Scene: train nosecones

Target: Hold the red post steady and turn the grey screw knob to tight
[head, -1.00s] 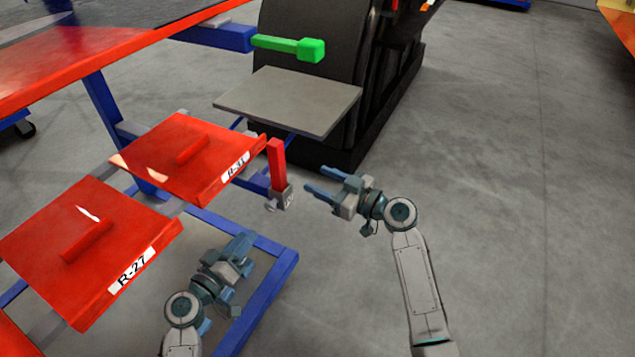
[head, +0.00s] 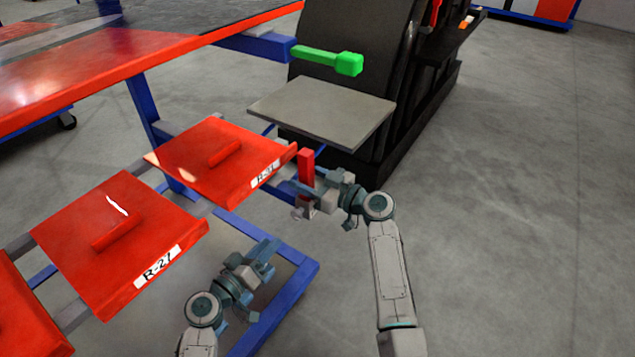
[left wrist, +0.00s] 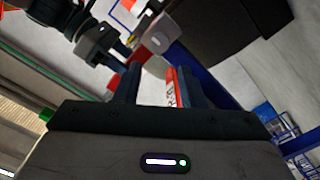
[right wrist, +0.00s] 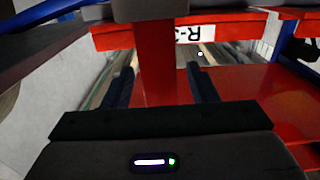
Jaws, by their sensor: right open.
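The red post (head: 306,166) stands upright in a grey clamp block (head: 308,207) at the end of a blue bar. The grey screw knob (head: 297,213) is on the block's lower left side. My right gripper (head: 311,186) is open at the post from the right; in the right wrist view the post (right wrist: 157,65) stands between its spread fingers. My left gripper (head: 268,252) is open and empty, below and left of the knob. In the left wrist view, a round grey part, probably the knob (left wrist: 155,42), shows beyond the fingers.
Red panels labelled R-27 (head: 118,240) and R-31 (head: 215,160) lie left of the post. A blue frame rail (head: 290,295) runs beneath my left gripper. A grey plate (head: 322,112) and green handle (head: 330,60) are behind. Floor at right is clear.

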